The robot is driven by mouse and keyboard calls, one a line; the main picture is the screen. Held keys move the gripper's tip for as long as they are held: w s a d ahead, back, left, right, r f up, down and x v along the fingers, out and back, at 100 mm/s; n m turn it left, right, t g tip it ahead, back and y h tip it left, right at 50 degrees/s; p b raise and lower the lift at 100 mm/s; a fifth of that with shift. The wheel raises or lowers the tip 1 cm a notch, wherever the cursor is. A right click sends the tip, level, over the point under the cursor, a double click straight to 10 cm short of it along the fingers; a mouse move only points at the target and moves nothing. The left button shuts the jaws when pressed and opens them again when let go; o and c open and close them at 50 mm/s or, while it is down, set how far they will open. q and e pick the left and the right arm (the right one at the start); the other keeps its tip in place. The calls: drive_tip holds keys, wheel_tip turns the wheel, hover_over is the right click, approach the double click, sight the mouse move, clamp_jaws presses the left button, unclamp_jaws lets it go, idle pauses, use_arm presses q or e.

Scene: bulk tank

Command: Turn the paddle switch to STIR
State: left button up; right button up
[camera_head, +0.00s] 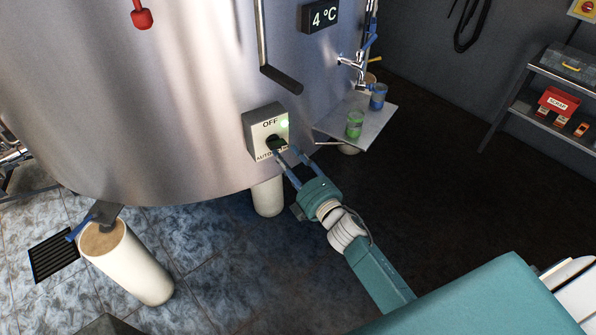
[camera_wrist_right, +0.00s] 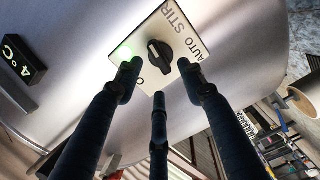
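The paddle switch is a black knob (camera_wrist_right: 160,56) on a pale switch box (camera_head: 254,137) mounted on the steel tank. The box bears the labels OFF and AUTO in the head view; STIR and AUTO read in the right wrist view, with OFF partly hidden. Which label the knob points at, I cannot tell. A green light (camera_head: 284,124) glows on the box. My right gripper (camera_head: 287,154) is open and empty. Its fingertips (camera_wrist_right: 158,76) are spread in front of the box around the knob's position; contact is not clear. My left gripper is not in view.
A small shelf (camera_head: 343,134) with a green cup (camera_head: 355,124) and a blue cup (camera_head: 378,97) juts from the tank right of the box. A bent handle (camera_head: 281,79) hangs above it. A 4 °C display (camera_head: 320,15) is higher up. A tank leg (camera_head: 268,197) stands below.

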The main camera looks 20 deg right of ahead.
drive_tip(key=s+d, duration=0.1)
drive_tip(key=s, duration=0.6)
drive_tip(key=shift+d, duration=0.1)
drive_tip(key=s+d+f+m+g+h, duration=0.1)
drive_tip(key=s+f+m+g, duration=0.3)
drive_tip(key=f, duration=0.7)
drive_tip(key=s+f+m+g+h, duration=0.1)
drive_tip(key=s+f, duration=0.4)
drive_tip(key=f, duration=0.5)
drive_tip(key=s+d+f+m+g+h, duration=0.1)
drive_tip(key=s+f+m+g, duration=0.3)
drive_tip(key=f, duration=0.7)
drive_tip(key=s+f+m+g, duration=0.2)
drive_tip(key=s+f, duration=0.4)
drive_tip(key=s, duration=0.5)
drive_tip(key=s+f+m+g, duration=0.2)
drive_tip(key=s+f, duration=0.4)
drive_tip(key=s, duration=0.6)
drive_tip(key=s+f+m+g, duration=0.2)
drive_tip(key=s+f, duration=0.5)
drive_tip(key=s, duration=0.5)
drive_tip(key=shift+s+g, duration=0.2)
drive_tip(key=shift+g, duration=0.7)
